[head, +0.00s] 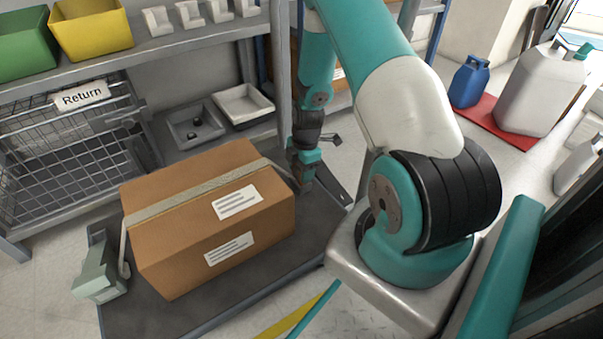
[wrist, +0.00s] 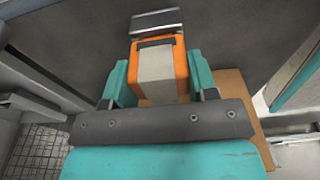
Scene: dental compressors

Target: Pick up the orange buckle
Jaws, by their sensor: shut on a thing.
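The orange buckle (wrist: 181,66) is between the two teal fingers of my gripper (wrist: 160,82) in the wrist view, with a finger against each side. A pale strap (wrist: 158,78) fills its middle, and a grey metal piece (wrist: 157,22) is at its far end. In the head view my gripper (head: 303,178) points down at the right end of a brown cardboard box (head: 175,245). The pale strap (head: 190,200) runs over the box top towards my gripper. The buckle cannot be made out in the head view.
The box stands on a dark platform (head: 225,300). A grey-green device (head: 100,268) is at its left. Behind are a shelf with green (head: 25,45) and yellow bins (head: 90,28) and a wire basket (head: 60,165). Jugs stand on a red mat (head: 487,126) at right.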

